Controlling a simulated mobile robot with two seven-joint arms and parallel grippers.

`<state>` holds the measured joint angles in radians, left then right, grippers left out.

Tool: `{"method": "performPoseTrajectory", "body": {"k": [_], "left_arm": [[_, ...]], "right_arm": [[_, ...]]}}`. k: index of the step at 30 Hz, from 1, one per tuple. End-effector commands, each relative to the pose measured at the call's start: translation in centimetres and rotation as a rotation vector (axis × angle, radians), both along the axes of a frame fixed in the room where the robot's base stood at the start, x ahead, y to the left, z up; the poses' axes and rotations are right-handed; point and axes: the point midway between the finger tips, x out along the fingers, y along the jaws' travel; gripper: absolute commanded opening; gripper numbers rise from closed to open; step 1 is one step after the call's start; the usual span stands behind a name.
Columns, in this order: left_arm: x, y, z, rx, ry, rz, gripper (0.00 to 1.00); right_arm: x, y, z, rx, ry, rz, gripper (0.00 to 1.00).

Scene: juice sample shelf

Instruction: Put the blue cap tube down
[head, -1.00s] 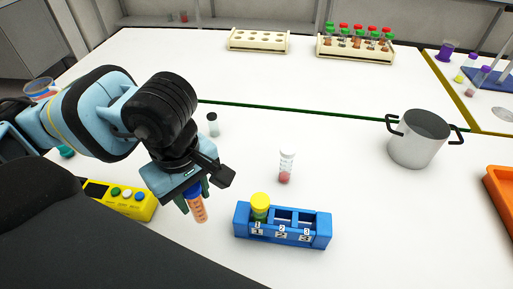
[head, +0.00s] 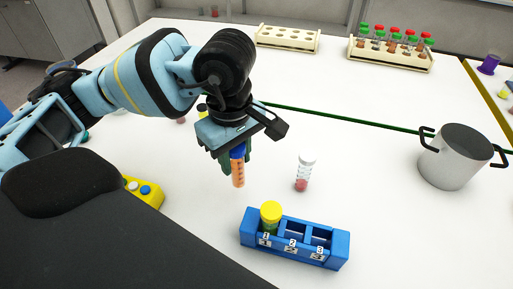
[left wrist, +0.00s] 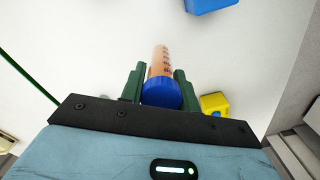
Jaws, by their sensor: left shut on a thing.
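The blue cap tube (head: 238,172) holds orange contents and hangs upright below my left gripper (head: 237,156), blue cap at the top. My left gripper is shut on it near the cap. In the left wrist view the tube's blue cap (left wrist: 161,93) sits between the two green fingers, its orange body (left wrist: 160,62) pointing away. The tube appears to be above the white table, left of and behind the blue rack; its exact height is hard to tell. My right gripper is in neither view.
The blue rack (head: 336,261) holds a yellow-capped tube (head: 271,217) in slot 1; slots 2 and 3 look empty. A white-capped tube (head: 305,172) stands behind it. Wooden racks (head: 288,39) stand at the back.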

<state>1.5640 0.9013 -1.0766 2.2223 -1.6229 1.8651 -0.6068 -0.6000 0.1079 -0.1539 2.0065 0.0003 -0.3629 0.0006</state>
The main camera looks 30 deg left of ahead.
Motion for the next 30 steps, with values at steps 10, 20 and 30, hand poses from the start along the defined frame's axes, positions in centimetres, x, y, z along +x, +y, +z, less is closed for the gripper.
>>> {"method": "performPoseTrajectory", "body": {"k": [10,20,30], "left_arm": [[5.6,-0.3,-0.5,0.000,-0.001,0.001,0.02],[6.3,-0.4,-0.6,0.000,-0.001,-0.001,0.02],[6.9,-0.4,-4.0,0.000,-0.002,-0.001,0.02]], "right_arm": [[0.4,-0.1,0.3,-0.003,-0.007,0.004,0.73],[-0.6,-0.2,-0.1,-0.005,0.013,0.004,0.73],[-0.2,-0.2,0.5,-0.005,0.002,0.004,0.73]]}}
